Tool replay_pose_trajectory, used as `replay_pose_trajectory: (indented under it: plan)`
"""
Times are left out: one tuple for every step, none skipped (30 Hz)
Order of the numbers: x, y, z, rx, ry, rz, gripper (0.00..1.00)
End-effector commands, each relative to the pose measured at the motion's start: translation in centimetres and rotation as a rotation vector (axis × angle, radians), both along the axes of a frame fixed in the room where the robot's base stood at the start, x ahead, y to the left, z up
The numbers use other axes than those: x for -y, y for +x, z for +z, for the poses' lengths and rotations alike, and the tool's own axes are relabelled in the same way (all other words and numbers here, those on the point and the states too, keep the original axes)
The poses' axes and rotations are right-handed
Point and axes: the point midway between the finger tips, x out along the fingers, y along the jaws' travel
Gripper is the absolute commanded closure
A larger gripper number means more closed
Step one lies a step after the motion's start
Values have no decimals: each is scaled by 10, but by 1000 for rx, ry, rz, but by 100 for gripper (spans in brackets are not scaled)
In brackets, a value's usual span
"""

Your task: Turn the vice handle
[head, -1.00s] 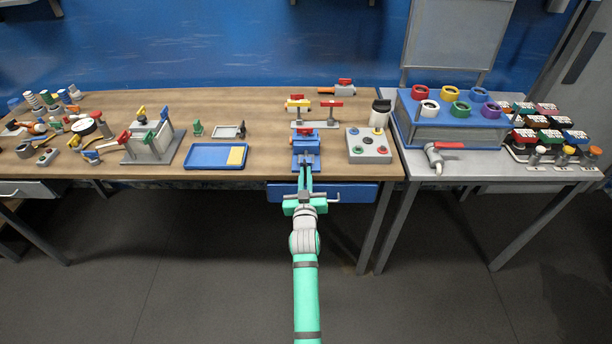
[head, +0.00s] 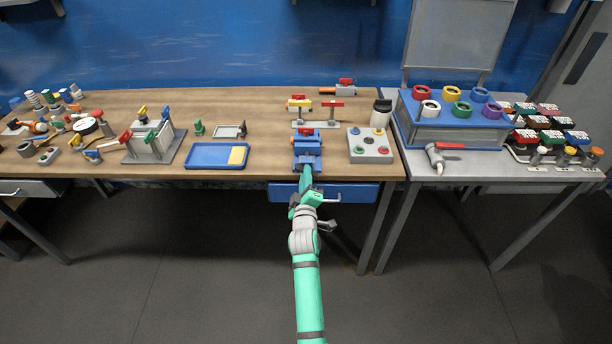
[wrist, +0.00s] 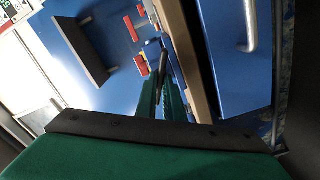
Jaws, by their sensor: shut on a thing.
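The blue vice (head: 307,146) stands at the front edge of the wooden bench, with a red part near its top. My gripper (head: 308,174) reaches up to the front of the vice from below, at the bench edge. Its fingers (wrist: 163,80) are close together in the wrist view and are shut on the vice handle. The gripper body is rolled at an angle in the head view.
A blue drawer (head: 345,193) with a metal pull (wrist: 250,25) lies just below the bench edge. A grey button box (head: 370,146) stands to the right of the vice, and a blue tray (head: 210,156) to the left. Valves (head: 333,110) stand behind it.

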Motion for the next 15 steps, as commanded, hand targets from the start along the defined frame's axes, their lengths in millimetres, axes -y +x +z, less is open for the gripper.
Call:
replay_pose_trajectory:
  plan:
    - [2, 0, -1, -1, -35, -3, 100]
    - [2, 0, -1, -1, -56, -3, 100]
    - [2, 0, -1, -1, -82, -3, 100]
    - [2, 0, -1, -1, -99, -3, 100]
    - [2, 0, -1, -1, -117, -3, 100]
    - [2, 0, -1, -1, -137, -3, 100]
    - [2, 0, -1, -1, -152, -3, 100]
    - [2, 0, -1, -2, -166, -4, 100]
    - [2, 0, -1, -2, -182, -4, 100]
    - [2, 0, -1, -2, -194, -4, 100]
    - [2, 0, -1, -2, -204, -4, 100]
    - [2, 0, -1, -2, -215, -4, 100]
    - [2, 0, -1, -2, -222, -4, 100]
    - [2, 0, -1, -2, -229, -4, 100]
    - [2, 0, -1, -2, -237, -4, 100]
